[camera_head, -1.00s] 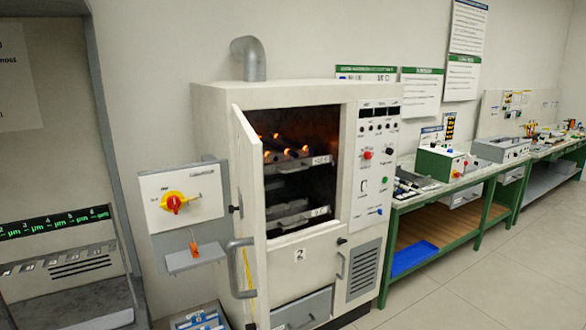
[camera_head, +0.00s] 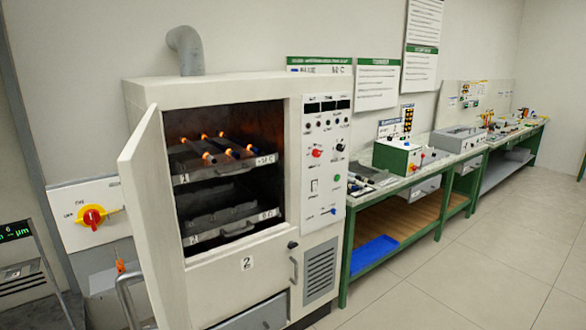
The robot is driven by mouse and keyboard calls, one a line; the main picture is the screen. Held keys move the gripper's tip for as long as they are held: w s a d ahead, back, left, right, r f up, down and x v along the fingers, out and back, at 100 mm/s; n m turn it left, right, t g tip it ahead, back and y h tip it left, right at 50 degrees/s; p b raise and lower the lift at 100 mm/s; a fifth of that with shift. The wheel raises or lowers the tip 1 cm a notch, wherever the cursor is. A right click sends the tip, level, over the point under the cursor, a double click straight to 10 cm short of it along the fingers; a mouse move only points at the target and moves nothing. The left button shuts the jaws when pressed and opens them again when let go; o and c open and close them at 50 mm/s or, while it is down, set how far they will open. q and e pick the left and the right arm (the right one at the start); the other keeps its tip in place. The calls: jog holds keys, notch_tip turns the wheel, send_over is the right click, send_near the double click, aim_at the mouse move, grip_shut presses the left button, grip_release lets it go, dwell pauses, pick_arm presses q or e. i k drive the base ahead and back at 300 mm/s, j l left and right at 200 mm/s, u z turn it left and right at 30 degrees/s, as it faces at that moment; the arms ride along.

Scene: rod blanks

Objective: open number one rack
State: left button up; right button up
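The furnace cabinet (camera_head: 220,90) stands at the left with its door (camera_head: 150,200) swung open to the left. Inside are two racks, one above the other. The upper rack (camera_head: 222,170) carries a "1" on its front left and holds several rods with glowing orange ends (camera_head: 208,157). Its front edge has a small handle and looks pushed in. Neither of my grippers shows in the view.
A red and yellow rotary switch (camera_head: 92,216) is on a wall panel left of the open door. A green workbench (camera_head: 400,200) with instruments runs along the wall to the right, a blue tray (camera_head: 374,251) on its low shelf. The floor at the right (camera_head: 480,270) is clear.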

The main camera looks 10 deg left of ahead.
aim_at(186, 165)
jog(key=i+l+z, duration=0.45)
jog(key=i+z, duration=0.25)
jog(key=i, duration=0.25)
jog(key=i+u, duration=0.15)
jog(key=u, duration=0.35)
jog(key=i+u, duration=0.2)
jog(key=u, duration=0.25)
jog(key=i+u, duration=0.15)
jog(key=u, duration=0.35)
